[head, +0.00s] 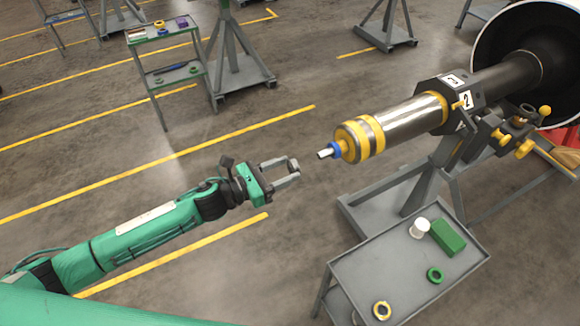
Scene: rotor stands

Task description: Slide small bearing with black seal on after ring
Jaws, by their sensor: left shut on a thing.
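The rotor (410,112) is a long metal cylinder with yellow bands, lying roughly level on its stand, its narrow end facing my left gripper. A blue ring (335,149) sits around its thin shaft, and the pale shaft tip (324,154) sticks out beyond it. My left gripper (294,171) is shut on a small grey, ring-like piece, which I take to be the small bearing (293,164). It is held short of the shaft tip, apart from it. Its black seal is too small to make out. My right gripper is not in view.
Another cart (170,75) stands at the back left. The floor between is clear.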

